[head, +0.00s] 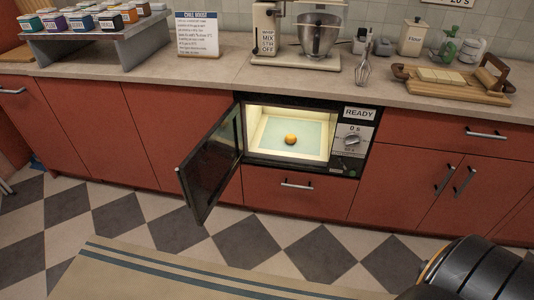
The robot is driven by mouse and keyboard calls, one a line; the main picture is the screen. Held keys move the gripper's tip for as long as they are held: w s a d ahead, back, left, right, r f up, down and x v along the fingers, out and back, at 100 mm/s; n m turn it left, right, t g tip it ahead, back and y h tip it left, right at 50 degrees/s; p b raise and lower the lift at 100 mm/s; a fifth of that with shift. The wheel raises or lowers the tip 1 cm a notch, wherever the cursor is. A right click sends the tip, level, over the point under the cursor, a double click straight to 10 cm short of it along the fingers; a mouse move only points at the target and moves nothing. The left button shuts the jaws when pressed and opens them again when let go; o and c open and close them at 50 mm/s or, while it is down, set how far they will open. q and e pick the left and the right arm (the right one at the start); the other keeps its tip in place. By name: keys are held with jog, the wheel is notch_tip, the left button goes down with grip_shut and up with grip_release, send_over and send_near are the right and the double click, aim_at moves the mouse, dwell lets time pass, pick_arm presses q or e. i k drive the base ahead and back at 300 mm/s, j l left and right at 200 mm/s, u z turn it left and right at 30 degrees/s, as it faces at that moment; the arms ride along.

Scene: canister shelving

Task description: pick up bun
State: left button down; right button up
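A small round golden-brown bun (291,139) sits inside the lit microwave (340,165), on its pale floor near the middle. The microwave is built into the red lower cabinets under the counter. Its dark door (212,165) hangs wide open, swung out to the left. The opening in front of the bun looks clear. Neither of my grippers is in view.
The open door juts out over the checkered floor. A striped rug (190,275) lies in front. A dark rounded object (480,270) fills the bottom right corner. A mixer (318,35) and a wooden board (455,90) stand on the counter (210,80).

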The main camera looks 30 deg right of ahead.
aim_at(290, 139)
jog(key=i+z, duration=0.2)
jog(key=z, duration=0.2)
jog(key=i+j+z, duration=0.15)
jog(key=z, duration=0.25)
jog(key=i+j+z, duration=0.15)
jog(key=z, duration=0.25)
jog(key=i+j+z, duration=0.15)
jog(key=z, duration=0.25)
jog(key=j+z, duration=0.25)
jog(key=z, duration=0.15)
jog(key=i+j+z, duration=0.1)
jog(key=j, duration=0.5)
jog(key=i+j+z, duration=0.1)
jog(key=j, duration=0.5)
jog(key=i+j+z, duration=0.15)
jog(key=j, duration=0.45)
jog(key=i+j+z, duration=0.1)
jog(key=j, duration=0.5)
jog(key=k+j, duration=0.1)
jog(key=k, duration=0.2)
